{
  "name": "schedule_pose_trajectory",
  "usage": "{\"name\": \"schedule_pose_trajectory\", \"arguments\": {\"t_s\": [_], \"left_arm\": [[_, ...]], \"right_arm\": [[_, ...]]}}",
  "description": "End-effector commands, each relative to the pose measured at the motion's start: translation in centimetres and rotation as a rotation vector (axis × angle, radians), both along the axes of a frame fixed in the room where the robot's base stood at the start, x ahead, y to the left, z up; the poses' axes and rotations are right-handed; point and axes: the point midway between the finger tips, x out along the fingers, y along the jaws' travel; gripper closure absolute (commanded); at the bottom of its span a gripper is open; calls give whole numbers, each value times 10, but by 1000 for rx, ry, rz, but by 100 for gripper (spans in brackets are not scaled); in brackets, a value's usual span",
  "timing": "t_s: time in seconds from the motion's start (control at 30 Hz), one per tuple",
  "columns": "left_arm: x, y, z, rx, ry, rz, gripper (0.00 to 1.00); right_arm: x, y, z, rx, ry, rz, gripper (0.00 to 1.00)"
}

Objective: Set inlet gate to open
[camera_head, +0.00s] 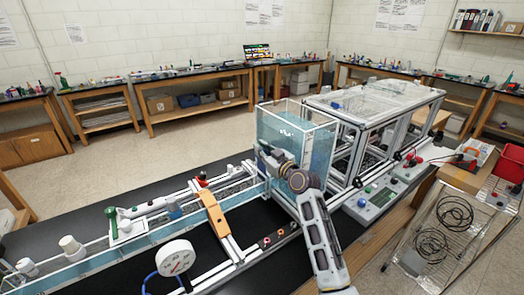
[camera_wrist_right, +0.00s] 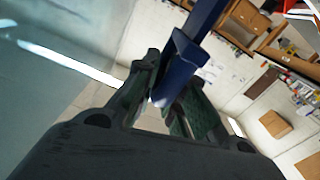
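A clear water tank (camera_head: 297,130) stands at the head of a long, water-filled channel (camera_head: 100,262) on the bench. My right gripper (camera_head: 266,158) is at the tank's near side, where the channel meets it. In the right wrist view, a dark blue bar-like handle (camera_wrist_right: 185,62), seemingly the inlet gate's, lies between the green-padded fingers (camera_wrist_right: 168,98). The fingers look closed on the handle's lower end. The gate plate cannot be made out, and my gripper hides this spot in the head view. My left gripper is not in view.
A control box (camera_head: 371,200) sits right of my right arm, near a wire rack (camera_head: 437,235). The metal frame (camera_head: 375,105) stands behind the tank.

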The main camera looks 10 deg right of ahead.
Motion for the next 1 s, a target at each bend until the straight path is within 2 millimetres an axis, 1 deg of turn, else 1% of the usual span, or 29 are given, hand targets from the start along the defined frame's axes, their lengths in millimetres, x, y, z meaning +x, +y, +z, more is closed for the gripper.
{"name": "schedule_pose_trajectory", "arguments": {"t_s": [0.03,0.1,0.57,0.77,1.0], "left_arm": [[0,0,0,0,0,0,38],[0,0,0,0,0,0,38],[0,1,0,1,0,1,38],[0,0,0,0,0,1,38],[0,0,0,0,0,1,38]], "right_arm": [[0,0,2,1,-4,-1,71],[0,-1,2,-1,-4,-2,65],[-2,-2,-1,-1,0,-1,65],[-13,-7,-1,-3,0,-2,65],[-34,-15,-2,-4,1,-2,65]]}}
